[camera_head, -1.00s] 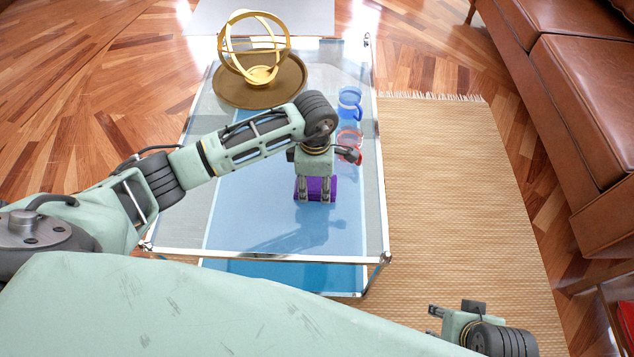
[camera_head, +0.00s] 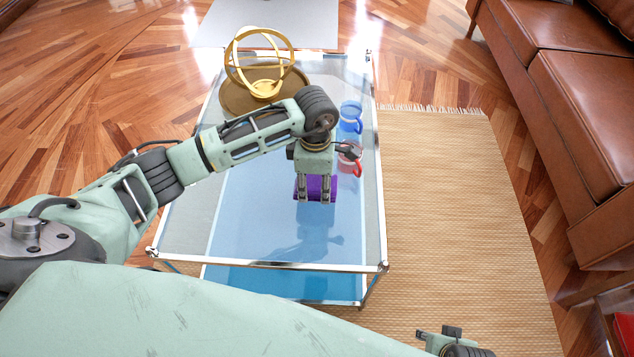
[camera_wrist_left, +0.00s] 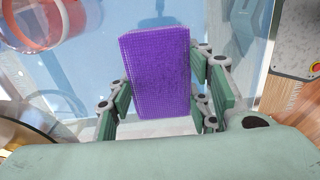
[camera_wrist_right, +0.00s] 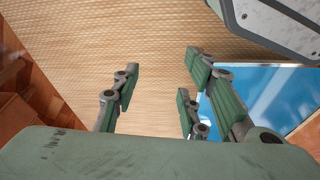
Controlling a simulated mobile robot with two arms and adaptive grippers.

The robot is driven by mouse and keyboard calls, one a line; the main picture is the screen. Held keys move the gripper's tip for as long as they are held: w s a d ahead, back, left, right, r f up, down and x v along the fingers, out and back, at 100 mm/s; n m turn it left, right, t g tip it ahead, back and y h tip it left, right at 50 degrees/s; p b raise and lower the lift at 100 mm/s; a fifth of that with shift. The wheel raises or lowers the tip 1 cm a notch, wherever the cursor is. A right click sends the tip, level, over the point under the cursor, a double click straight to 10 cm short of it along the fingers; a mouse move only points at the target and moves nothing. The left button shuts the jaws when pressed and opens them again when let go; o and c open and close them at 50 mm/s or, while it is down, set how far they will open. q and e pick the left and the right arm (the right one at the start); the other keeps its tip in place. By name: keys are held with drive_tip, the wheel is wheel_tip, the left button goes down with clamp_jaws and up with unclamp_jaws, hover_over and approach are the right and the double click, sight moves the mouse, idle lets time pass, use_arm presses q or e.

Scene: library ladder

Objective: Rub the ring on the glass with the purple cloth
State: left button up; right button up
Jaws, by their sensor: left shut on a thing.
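The purple cloth (camera_head: 316,189) is a thick block-like pad, also large in the left wrist view (camera_wrist_left: 157,72). My left gripper (camera_head: 315,197) is shut on it, over the middle of the glass tabletop (camera_head: 250,225). A shadow lies on the glass nearer me; I cannot tell whether the cloth touches the glass. I make out no ring mark on the glass; the arm and cloth cover part of it. My right gripper (camera_wrist_right: 160,90) is open and empty over the woven rug, to the right of the table; its tip shows at the lower edge in the head view (camera_head: 425,335).
A red mug (camera_head: 347,160) stands just right of and behind the cloth, close to my left gripper. A blue mug (camera_head: 350,117) stands behind it. A gold armillary on a brown tray (camera_head: 235,102) is at the far left. The near glass is clear. A leather sofa (camera_head: 570,90) is at right.

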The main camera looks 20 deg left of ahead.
use_arm(q)
drive_tip(key=shift+r+p, duration=0.4)
drive_tip(key=shift+r, duration=0.45)
drive_tip(key=shift+r+p, duration=0.45)
drive_tip(key=shift+r, duration=0.3)
use_arm(e)
drive_tip(key=s+d+f, duration=0.1)
drive_tip(key=s+f, duration=0.2)
drive_tip(key=f, duration=0.2)
drive_tip(key=shift+s+d+f, duration=0.1)
drive_tip(key=shift+s+d, duration=0.05)
